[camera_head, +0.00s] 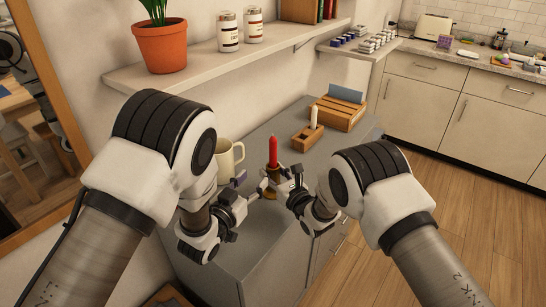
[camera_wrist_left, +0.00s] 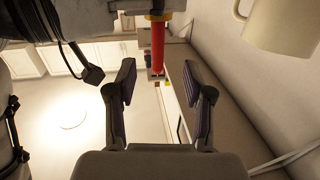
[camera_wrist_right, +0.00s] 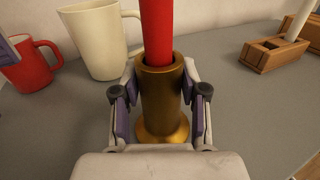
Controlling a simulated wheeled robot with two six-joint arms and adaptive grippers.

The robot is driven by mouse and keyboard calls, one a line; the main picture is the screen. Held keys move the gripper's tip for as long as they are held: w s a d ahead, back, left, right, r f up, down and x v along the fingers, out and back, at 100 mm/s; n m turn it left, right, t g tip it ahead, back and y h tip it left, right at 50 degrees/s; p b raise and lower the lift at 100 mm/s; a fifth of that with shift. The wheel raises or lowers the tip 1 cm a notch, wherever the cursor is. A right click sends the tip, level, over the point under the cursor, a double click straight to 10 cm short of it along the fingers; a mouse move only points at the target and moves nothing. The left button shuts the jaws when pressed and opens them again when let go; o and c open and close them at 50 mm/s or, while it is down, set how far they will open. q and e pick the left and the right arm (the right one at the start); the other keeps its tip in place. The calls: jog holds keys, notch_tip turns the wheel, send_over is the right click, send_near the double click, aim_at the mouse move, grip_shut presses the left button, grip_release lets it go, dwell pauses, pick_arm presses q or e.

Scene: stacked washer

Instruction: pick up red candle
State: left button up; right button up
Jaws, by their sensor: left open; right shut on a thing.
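A red candle (camera_head: 273,151) stands upright in a brass candle holder on the grey cabinet top. In the right wrist view the candle (camera_wrist_right: 157,30) rises from the holder (camera_wrist_right: 161,92). My right gripper (camera_wrist_right: 160,104) is shut on the holder, its pads on both sides of the brass stem. The holder's foot appears to be on the surface. My left gripper (camera_head: 251,190) is open and empty, close to the left of the candle. In the left wrist view the candle (camera_wrist_left: 158,45) shows beyond the gap between the open fingers (camera_wrist_left: 160,85).
A cream mug (camera_head: 230,158) stands behind my left gripper; a red mug (camera_wrist_right: 30,63) is beside it. A wooden holder with a white candle (camera_head: 313,118) and a wooden box (camera_head: 340,113) stand farther back. A shelf (camera_head: 205,68) overhangs the left.

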aim_at(271, 159)
pick_arm(q)
jog(key=x, duration=1.1)
jog(key=shift+w+d+r, duration=0.25)
jog(key=shift+w+d, duration=0.05)
grip_shut()
